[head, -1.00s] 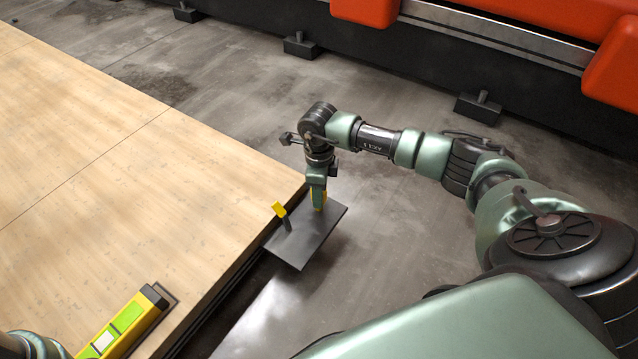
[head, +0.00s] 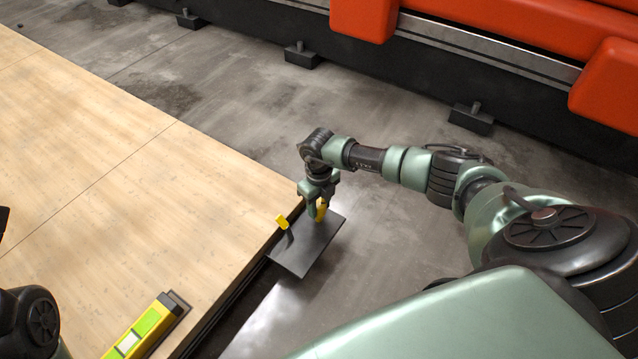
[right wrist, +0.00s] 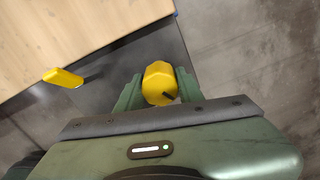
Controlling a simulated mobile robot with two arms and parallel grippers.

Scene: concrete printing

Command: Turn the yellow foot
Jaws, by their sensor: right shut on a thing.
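The yellow foot (head: 321,210) is a faceted yellow knob above a dark metal plate (head: 305,248) beside the wooden platform. It also shows in the right wrist view (right wrist: 160,82), with a dark mark on its face. My right gripper (head: 316,205) points down over the plate and is shut on the yellow foot, one green finger on each side of it. A second yellow piece (head: 282,222) tops a dark post on the same plate, to the left, and shows apart from the gripper in the right wrist view (right wrist: 63,78). My left gripper is not in view.
The wooden platform (head: 120,150) has its edge close to the plate's left side. A yellow-green spirit level (head: 145,330) lies near that edge. Black-footed machinery with red covers (head: 363,18) stands at the back. The concrete floor (head: 230,100) between is clear.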

